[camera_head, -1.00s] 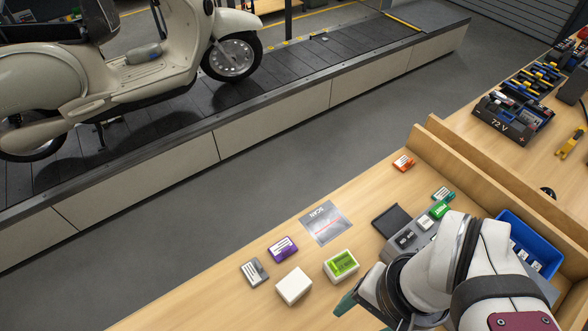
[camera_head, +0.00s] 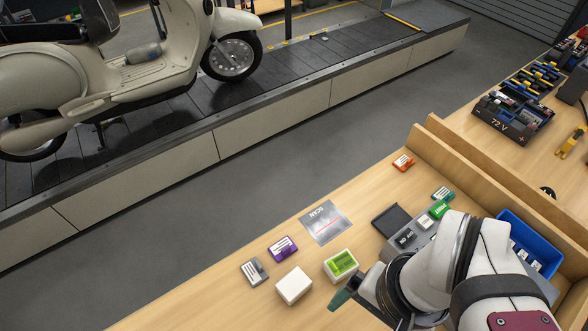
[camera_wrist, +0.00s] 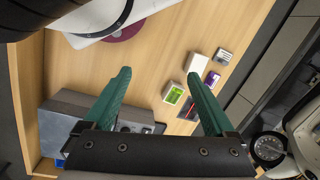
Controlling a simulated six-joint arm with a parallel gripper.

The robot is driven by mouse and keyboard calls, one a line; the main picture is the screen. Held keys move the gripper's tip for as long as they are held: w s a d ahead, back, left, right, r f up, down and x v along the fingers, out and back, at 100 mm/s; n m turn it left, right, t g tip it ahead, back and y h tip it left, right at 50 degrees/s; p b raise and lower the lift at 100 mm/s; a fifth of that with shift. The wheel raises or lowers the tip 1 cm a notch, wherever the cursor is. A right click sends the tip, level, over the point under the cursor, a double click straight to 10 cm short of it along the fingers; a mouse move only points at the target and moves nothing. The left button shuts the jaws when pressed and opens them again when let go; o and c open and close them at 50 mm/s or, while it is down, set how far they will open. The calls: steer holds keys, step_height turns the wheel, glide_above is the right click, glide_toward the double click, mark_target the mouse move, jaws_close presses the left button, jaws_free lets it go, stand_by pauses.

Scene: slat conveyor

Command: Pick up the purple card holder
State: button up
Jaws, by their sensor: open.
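The purple card holder (camera_head: 283,249) lies flat on the wooden bench in the head view, between a grey card holder and the scan mat. In the wrist view the purple card holder (camera_wrist: 212,78) shows small, near the tip of my right-hand finger. My gripper (camera_wrist: 159,75) has two green fingers, spread wide with nothing between them. In the head view part of my gripper (camera_head: 343,297) shows at the bench's lower middle, right of the white boxes and apart from the purple holder. The rest of it is hidden behind my arm.
A white box (camera_head: 294,287) and a white box with a green label (camera_head: 341,265) stand between my gripper and the purple holder. A grey card holder (camera_head: 254,271), scan mat (camera_head: 326,222), orange card holder (camera_head: 403,163) and blue bin (camera_head: 545,232) are also there. A scooter (camera_head: 150,65) rides the conveyor.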

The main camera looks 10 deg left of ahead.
steer(key=shift+w, duration=0.1)
steer(key=m+h, duration=0.2)
steer(key=m, duration=0.1)
glide_above(282, 248)
step_height(282, 248, down, 6)
step_height(282, 248, down, 16)
steer(key=shift+r, duration=0.2)
steer(key=c, duration=1.4)
